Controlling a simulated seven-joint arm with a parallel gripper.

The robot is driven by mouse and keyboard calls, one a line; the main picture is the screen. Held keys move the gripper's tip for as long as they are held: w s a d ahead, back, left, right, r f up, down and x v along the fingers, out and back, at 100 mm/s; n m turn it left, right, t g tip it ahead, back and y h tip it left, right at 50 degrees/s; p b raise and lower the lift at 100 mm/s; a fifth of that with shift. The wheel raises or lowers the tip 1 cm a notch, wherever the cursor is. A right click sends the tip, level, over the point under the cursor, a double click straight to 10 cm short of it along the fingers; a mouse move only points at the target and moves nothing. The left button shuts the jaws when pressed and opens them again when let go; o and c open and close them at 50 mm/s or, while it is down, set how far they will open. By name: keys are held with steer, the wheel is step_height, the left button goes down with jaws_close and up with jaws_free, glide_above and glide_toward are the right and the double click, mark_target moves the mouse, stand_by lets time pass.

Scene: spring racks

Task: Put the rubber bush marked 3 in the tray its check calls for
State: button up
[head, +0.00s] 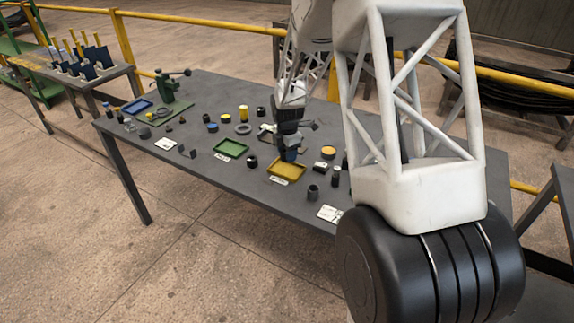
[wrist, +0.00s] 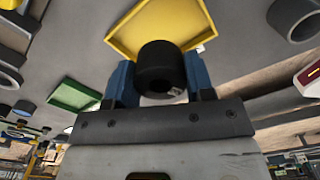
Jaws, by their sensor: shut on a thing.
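My gripper (wrist: 158,80) is shut on a black rubber bush (wrist: 160,62), a short hollow cylinder held between the two blue fingers. The yellow tray also shows in the wrist view (wrist: 122,36), beyond the bush. The green tray (head: 222,154) lies to the left. It also shows in the wrist view (wrist: 66,106). The blue tray (head: 129,112) is at the far left.
A green press-like fixture (head: 167,90) stands at the table's back left. Several dark bushes, rings and yellow-topped cylinders lie around the trays. White cards (head: 166,144) lie near the front edge.

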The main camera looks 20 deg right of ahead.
mark_target(287, 170)
steer(key=shift+f, duration=0.85)
steer(key=shift+f, duration=1.9)
steer(key=shift+f, duration=0.1)
steer(key=o, duration=0.7)
step_height(287, 170, up, 12)
steer(key=shift+f, duration=0.25)
steer(key=shift+r, duration=0.4)
